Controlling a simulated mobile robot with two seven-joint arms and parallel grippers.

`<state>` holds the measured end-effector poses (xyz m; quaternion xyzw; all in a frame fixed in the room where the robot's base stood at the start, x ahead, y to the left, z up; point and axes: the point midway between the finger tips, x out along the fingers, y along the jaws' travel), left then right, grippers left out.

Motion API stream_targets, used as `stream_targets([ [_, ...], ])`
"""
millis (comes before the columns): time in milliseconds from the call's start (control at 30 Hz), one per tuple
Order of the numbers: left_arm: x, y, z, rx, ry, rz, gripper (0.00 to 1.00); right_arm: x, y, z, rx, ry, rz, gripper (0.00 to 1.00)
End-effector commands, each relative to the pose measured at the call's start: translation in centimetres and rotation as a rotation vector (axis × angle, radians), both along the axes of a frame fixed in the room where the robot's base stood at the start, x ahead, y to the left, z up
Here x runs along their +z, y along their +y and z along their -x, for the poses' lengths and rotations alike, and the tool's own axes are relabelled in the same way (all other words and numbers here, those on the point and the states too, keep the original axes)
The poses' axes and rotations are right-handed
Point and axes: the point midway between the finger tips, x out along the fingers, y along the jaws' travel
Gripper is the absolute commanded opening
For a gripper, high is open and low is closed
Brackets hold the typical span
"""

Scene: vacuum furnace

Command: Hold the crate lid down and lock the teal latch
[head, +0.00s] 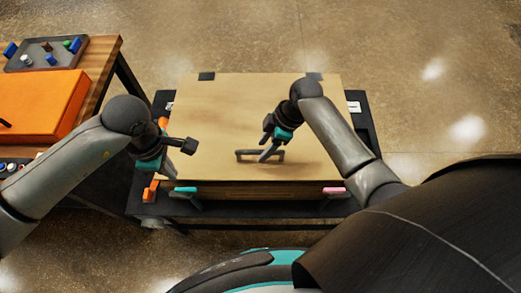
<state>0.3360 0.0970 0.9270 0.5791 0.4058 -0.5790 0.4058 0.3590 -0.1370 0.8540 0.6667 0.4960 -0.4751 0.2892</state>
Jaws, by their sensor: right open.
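A tan wooden crate lid (225,110) covers the crate (258,191) in the middle of the head view and looks closed. The teal latch (186,190) is at the crate's front left edge; its exact position is too small to tell. A pink latch (336,190) is at the front right. My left gripper (181,160) is open and empty above the lid's left edge, a little behind the teal latch. My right gripper (264,150) is open at the dark handle (245,153) on the lid; whether it touches the handle or lid is unclear.
The crate stands on a dark cart (225,212). Orange parts (150,191) show at its left side, partly behind my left arm. A wooden table (98,60) at left holds an orange box (40,100) and a tray (45,56). Floor behind is clear.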

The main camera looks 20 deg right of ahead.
Motion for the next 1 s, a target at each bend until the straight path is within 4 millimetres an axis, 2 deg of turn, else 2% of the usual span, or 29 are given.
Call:
stream_targets([
  [100,0.0,0.0,0.0,0.000,0.000,0.000,0.00,-1.4,0.7,-0.1,-0.001,0.001,0.000,0.55],
  [300,0.0,0.0,0.0,0.000,0.000,0.000,0.00,-2.7,1.2,-0.2,0.000,0.000,0.000,0.55],
  [667,0.0,0.0,0.0,0.000,0.000,0.000,0.00,-2.9,1.2,-0.2,0.001,-0.001,0.000,0.54],
  [1000,0.0,0.0,0.0,0.000,0.000,0.000,0.00,-2.9,1.2,-0.2,0.001,-0.001,0.000,0.16],
])
